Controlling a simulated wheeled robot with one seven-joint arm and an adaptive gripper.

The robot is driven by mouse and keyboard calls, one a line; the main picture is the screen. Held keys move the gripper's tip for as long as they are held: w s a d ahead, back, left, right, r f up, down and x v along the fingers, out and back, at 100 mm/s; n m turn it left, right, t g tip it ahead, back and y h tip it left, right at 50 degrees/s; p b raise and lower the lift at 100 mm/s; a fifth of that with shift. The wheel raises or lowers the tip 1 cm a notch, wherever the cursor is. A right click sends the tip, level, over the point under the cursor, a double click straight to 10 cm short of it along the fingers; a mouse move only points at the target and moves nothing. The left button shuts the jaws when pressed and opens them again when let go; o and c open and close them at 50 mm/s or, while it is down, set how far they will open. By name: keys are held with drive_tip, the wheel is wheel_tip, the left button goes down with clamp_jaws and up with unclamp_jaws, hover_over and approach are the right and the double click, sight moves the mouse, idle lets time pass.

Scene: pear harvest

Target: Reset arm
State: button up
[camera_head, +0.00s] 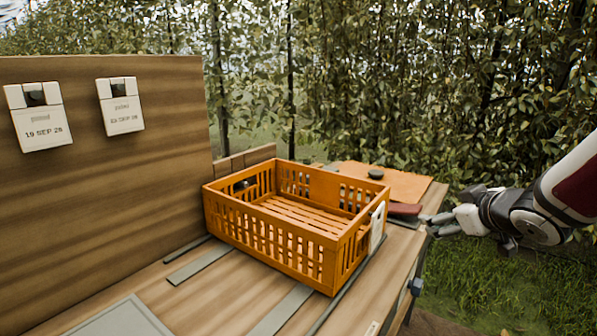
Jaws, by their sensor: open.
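My gripper (440,226) is at the right, at the end of my arm, which comes in from the right edge. It points left, out past the right edge of the wooden table (222,305). It is open, and I see nothing between its fingers. The fingers are small and partly overlap in this view.
An orange slatted crate (335,255) stands on the table, its visible floor empty. Behind it lies an orange board (392,182) with a dark round object (376,174). A wooden panel (100,180) with two tags rises at left. Grass and leafy trees lie beyond.

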drive_tip(key=s+a+r+m+g+h, duration=0.15)
drive_tip(key=s+m+g+h, duration=0.3)
drive_tip(key=s, duration=1.25)
drive_tip(key=s+a+f+m+g+y, duration=0.1)
drive_tip(key=s+a+f+g+y, duration=0.3)
drive_tip(key=s, duration=0.7)
drive_tip(key=s+a+r+m+g, duration=0.1)
drive_tip(key=s+a+g, duration=0.2)
drive_tip(key=s+a, duration=0.6)
wheel_tip(320, 180, up, 20)
drive_tip(key=s+d+t+p, duration=0.1)
drive_tip(key=s+t+p, duration=0.1)
drive_tip(key=p, duration=1.6)
drive_tip(key=shift+s+d+n+t+p, duration=0.25)
drive_tip(key=shift+s+n+t+p, duration=0.1)
drive_tip(key=shift+t, duration=0.4)
drive_tip(key=shift+y, duration=0.25)
